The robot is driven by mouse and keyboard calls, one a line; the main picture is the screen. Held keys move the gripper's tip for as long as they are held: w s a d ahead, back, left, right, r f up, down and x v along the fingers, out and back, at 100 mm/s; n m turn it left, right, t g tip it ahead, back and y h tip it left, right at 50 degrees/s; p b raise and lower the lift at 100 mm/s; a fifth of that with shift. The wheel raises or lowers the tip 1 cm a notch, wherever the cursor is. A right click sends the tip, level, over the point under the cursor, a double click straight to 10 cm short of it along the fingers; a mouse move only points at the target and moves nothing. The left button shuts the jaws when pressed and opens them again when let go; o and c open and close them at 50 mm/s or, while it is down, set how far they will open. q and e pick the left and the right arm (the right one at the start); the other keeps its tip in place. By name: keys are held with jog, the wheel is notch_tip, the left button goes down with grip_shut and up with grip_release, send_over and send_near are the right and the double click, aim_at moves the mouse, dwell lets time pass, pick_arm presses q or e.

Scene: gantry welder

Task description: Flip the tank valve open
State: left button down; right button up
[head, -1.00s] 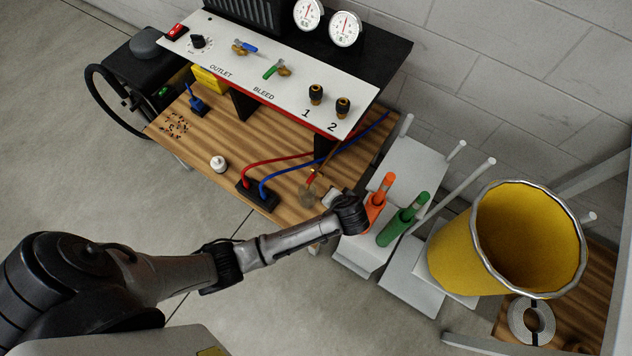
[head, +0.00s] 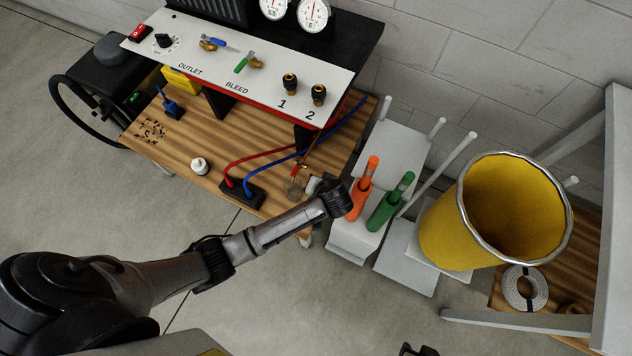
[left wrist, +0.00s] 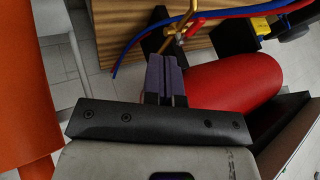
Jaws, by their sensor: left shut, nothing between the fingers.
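No part clearly marked as the tank valve can be made out. A panel carries a blue-handled valve (head: 212,43) above OUTLET and a green-handled valve (head: 244,62) above BLEED. My left arm reaches to the table's near right corner; its black wrist (head: 336,198) hides the fingers in the head view. In the left wrist view my left gripper (left wrist: 166,72) is shut and empty. A red cylinder (left wrist: 235,84) lies just right of the fingers; contact cannot be told. A large orange cylinder (left wrist: 28,85) stands at left. A dark piece, perhaps my right gripper (head: 418,351), shows at the bottom edge.
A wooden table (head: 200,140) holds a white bottle (head: 199,165), a black block (head: 240,193) and red and blue hoses (head: 262,160). Open floor lies in front.

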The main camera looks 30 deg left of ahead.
aim_at(297, 168)
pick_arm(q)
jog(key=w+a+f+b, duration=0.1)
jog(key=a+f+b, duration=0.3)
jog(key=a, duration=0.3)
jog(key=shift+w+a+f, duration=0.25)
jog(key=shift+w+f, duration=0.1)
jog(key=shift+f, duration=0.45)
